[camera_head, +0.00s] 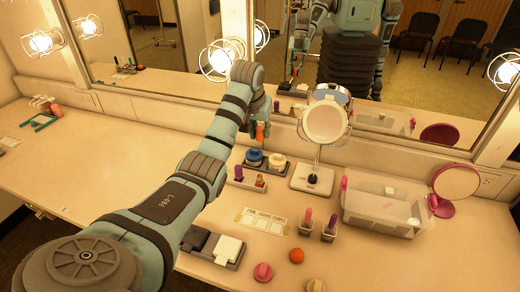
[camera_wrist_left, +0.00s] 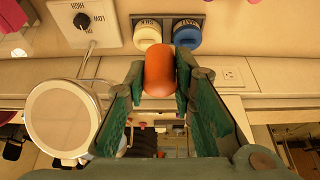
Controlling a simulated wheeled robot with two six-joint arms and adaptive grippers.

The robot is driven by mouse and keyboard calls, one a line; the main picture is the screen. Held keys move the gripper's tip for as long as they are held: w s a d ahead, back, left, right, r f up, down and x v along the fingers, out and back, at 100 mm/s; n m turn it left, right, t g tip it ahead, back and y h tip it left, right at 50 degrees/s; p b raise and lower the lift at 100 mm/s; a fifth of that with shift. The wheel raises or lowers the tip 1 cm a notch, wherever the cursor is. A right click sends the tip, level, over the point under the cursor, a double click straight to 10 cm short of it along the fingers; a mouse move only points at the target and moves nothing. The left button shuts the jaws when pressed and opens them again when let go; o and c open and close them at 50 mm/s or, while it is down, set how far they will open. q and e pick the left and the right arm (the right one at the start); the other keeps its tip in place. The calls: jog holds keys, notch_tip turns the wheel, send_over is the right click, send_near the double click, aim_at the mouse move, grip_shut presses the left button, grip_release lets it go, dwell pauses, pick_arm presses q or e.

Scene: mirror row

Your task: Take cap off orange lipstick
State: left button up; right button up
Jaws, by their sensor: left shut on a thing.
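My left gripper (camera_head: 262,128) is shut on an orange rounded piece (camera_head: 263,131), held up in the air above the counter. In the left wrist view the orange piece (camera_wrist_left: 159,72) sits between the two fingers (camera_wrist_left: 160,85). I cannot tell whether it is only the cap or the whole orange lipstick. Below it, a small holder (camera_head: 246,183) bears a purple lipstick (camera_head: 239,172) and a short orange-brown piece (camera_head: 260,181), perhaps a lipstick base. My right gripper is not in view.
A blue jar (camera_head: 254,156) and a cream jar (camera_head: 277,161) stand behind the holder. A round mirror on a stand (camera_head: 326,122) and a clear bin (camera_head: 380,215) are to the right. Pink (camera_head: 307,215) and purple (camera_head: 332,222) lipsticks stand nearer. The counter's left is mostly clear.

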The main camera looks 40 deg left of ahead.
aim_at(260, 128)
pick_arm(q)
notch_tip(260, 128, up, 2)
jog(key=shift+p, duration=0.3)
jog(key=shift+r+p, duration=2.05)
jog(key=shift+p, duration=0.75)
